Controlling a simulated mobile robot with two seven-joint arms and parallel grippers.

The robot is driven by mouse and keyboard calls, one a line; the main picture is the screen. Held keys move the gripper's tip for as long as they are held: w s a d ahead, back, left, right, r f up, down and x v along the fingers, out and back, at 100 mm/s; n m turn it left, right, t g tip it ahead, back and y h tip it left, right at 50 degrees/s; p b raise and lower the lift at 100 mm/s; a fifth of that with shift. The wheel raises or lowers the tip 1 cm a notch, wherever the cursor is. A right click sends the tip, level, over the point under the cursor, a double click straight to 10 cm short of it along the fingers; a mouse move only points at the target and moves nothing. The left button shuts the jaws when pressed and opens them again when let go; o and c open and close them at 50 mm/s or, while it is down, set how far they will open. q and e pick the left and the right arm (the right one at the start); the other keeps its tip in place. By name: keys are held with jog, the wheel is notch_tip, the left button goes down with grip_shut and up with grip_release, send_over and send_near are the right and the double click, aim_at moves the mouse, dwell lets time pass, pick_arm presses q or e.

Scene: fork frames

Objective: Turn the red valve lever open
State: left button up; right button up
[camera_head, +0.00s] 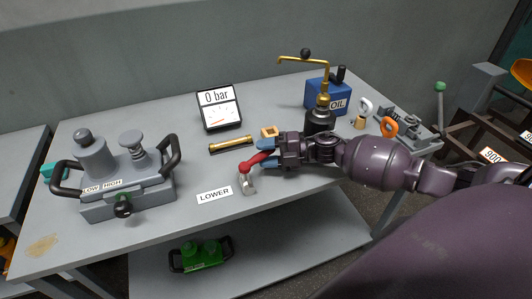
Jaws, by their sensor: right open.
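The red valve lever (254,161) sits on a small silver valve body (248,183) near the front of the grey table, beside a "LOWER" label (214,194). The lever slants up to the right from the valve. My right gripper (268,156) comes in from the right and is open, with blue fingers at the lever's outer end. The lever's tip is partly hidden at the fingers, and I cannot tell whether they touch it. My left gripper is out of view.
A gauge reading "0 bar" (219,108) stands behind the lever, with a brass cylinder (232,145) lying before it. A grey two-post device (128,182) is at left. A blue oil can (322,97) and a black-and-brass pump (319,118) stand behind my right arm.

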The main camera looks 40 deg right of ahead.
aim_at(265, 153)
jog(key=o, duration=0.6)
jog(key=r, duration=0.4)
jog(key=r+p, duration=0.1)
jog(key=r, duration=0.1)
jog(key=shift+w+r, duration=0.35)
jog(key=shift+w, duration=0.05)
notch_tip(265, 153, up, 7)
jog(key=p, duration=0.1)
jog(key=shift+d, duration=0.4)
jog(key=r, duration=0.1)
jog(key=s+a+r, duration=0.1)
jog(key=r, duration=0.3)
jog(key=shift+s+a, duration=0.15)
jog(key=shift+a, duration=0.05)
jog(key=c, duration=0.6)
jog(key=shift+w+d+r, duration=0.2)
jog(key=shift+r, duration=0.5)
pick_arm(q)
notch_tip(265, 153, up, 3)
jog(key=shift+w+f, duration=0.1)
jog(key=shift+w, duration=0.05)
pick_arm(e)
jog(key=shift+w+d+f, duration=0.1)
jog(key=shift+d, duration=0.05)
jog(key=shift+c, duration=0.2)
